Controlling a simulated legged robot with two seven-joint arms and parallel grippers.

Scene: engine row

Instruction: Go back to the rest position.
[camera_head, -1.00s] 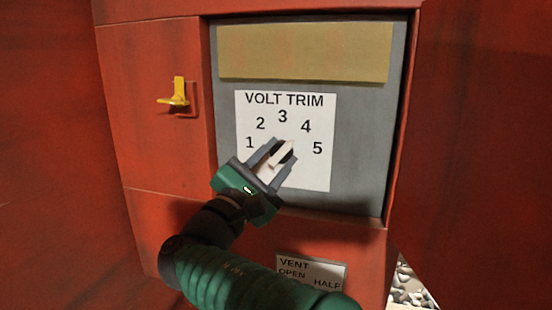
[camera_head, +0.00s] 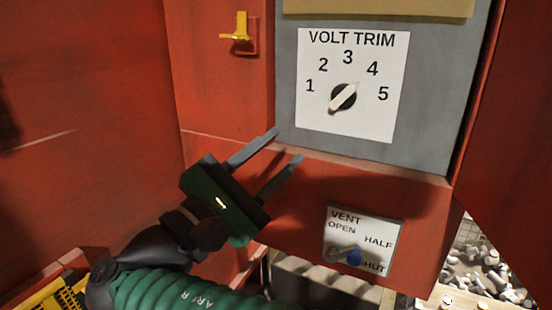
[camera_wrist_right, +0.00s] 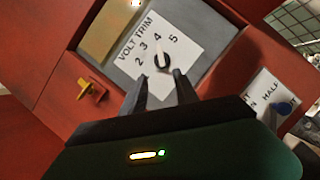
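My right gripper (camera_head: 287,145) is open and empty, in front of the red cabinet below and to the left of the white VOLT TRIM plate (camera_head: 310,118). The black knob with a white pointer (camera_head: 343,96) is clear of the fingers, and its pointer lies towards the 4. The right wrist view shows the same knob (camera_wrist_right: 162,62) beyond the two parted fingertips (camera_wrist_right: 160,76), with nothing between them. My left gripper is not in view.
A yellow switch (camera_head: 238,32) is on the red panel at upper left. A VENT plate (camera_head: 390,228) with a blue-tipped knob (camera_head: 354,257) is low on the cabinet, right of my gripper. Red walls stand on both sides. Pale clutter (camera_head: 480,275) lies at lower right.

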